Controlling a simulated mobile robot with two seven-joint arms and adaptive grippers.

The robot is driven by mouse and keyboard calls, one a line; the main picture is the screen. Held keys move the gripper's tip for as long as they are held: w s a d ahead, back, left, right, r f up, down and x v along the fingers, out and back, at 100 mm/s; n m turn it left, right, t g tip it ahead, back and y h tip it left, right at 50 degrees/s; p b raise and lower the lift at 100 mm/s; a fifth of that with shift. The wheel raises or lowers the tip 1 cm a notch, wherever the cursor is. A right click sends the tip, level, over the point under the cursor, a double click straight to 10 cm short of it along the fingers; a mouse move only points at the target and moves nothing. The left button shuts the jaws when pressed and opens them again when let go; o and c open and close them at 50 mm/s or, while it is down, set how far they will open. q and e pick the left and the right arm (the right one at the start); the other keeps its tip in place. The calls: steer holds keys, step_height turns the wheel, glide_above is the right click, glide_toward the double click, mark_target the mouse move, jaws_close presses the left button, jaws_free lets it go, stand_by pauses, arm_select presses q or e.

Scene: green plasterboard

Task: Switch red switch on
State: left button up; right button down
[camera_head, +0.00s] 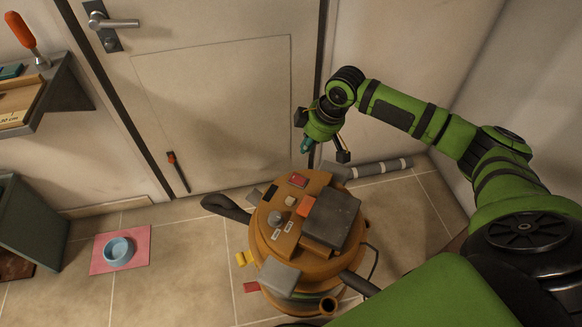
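An orange canister machine (262,240) stands on the tiled floor, with a control panel on its top. A dark red switch (298,180) sits at the panel's far edge. A brighter orange-red block (306,206) sits nearer, beside a dark grey box (332,217). I cannot tell which way the red switch is set. My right gripper (321,137) is above and beyond the panel's far edge, apart from the switch, with its fingers spread. A small teal piece (306,146) shows at the gripper; I cannot tell what it is. My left gripper is not in view.
A grey knob (275,218) and a black switch (271,192) share the panel. A dark hose (226,208) sticks out left. A grey pipe (380,168) lies by the wall behind. A blue bowl (118,251) sits on a pink mat (138,236). A door (215,80) stands behind.

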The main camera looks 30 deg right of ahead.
glide_above(298, 180)
steer(key=f, duration=0.7)
steer(key=shift+a, duration=0.2)
steer(key=x, duration=0.5)
steer(key=shift+s+d+f, duration=0.1)
steer(key=shift+s+f, duration=0.05)
steer(key=shift+f, duration=0.2)
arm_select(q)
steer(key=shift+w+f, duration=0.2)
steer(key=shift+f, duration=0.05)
arm_select(e)
steer(key=shift+f, duration=0.55)
